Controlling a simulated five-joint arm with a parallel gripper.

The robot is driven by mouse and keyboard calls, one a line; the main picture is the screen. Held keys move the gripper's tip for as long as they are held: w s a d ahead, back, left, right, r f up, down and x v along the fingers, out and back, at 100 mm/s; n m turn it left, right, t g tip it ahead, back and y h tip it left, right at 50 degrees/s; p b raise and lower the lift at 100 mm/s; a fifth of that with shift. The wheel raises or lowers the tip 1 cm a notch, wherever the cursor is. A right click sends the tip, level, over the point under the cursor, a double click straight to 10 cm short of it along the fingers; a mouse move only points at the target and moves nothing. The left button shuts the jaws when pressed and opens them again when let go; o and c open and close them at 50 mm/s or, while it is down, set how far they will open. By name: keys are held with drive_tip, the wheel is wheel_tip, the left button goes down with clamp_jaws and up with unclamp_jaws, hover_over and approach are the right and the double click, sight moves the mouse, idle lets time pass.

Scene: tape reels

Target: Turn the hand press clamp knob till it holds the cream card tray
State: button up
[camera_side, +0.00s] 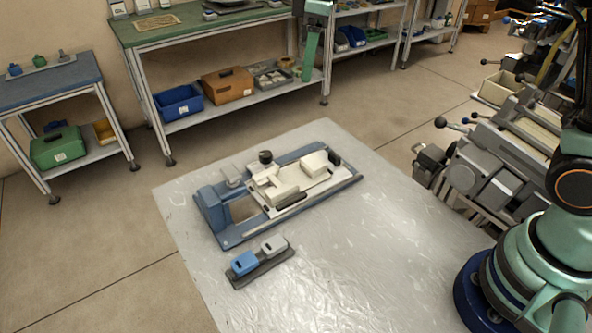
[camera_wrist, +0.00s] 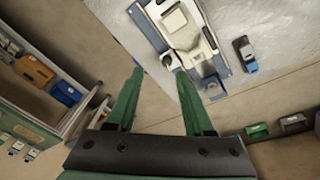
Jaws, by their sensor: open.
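The hand press (camera_side: 228,238) has a blue base and lies on the pale sheet. The cream card tray (camera_side: 283,194) sits on it among other cream blocks; I cannot tell whether it is clamped. A dark round knob (camera_side: 265,157) stands up at the back of the press, and I take it for the clamp knob. The press also shows in the wrist view (camera_wrist: 151,31), beyond my fingers. My gripper (camera_wrist: 158,72) is open, its two green fingers apart with nothing between them. In the side view green finger parts (camera_side: 309,58) hang at the top, apart from the press.
A dark plate with a blue and a grey block (camera_side: 245,263) lies in front of the press. The sheet (camera_side: 350,270) is bare to the right. A green-topped bench (camera_side: 180,35) with bins stands behind, a blue-topped table (camera_side: 50,82) at left, and machinery (camera_side: 490,150) at right.

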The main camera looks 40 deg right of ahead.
sight(267, 153)
drive_tip(key=w+a+f+n+g, duration=0.2)
drive_tip(key=w+a+f+n, duration=0.4)
drive_tip(key=f, duration=0.4)
drive_tip(key=shift+m, duration=0.4)
drive_tip(key=f, duration=0.8)
drive_tip(key=a+f, duration=0.1)
drive_tip(key=f, duration=0.2)
drive_tip(key=shift+w+f, duration=0.1)
drive_tip(key=shift+f, duration=0.3)
clamp_jaws()
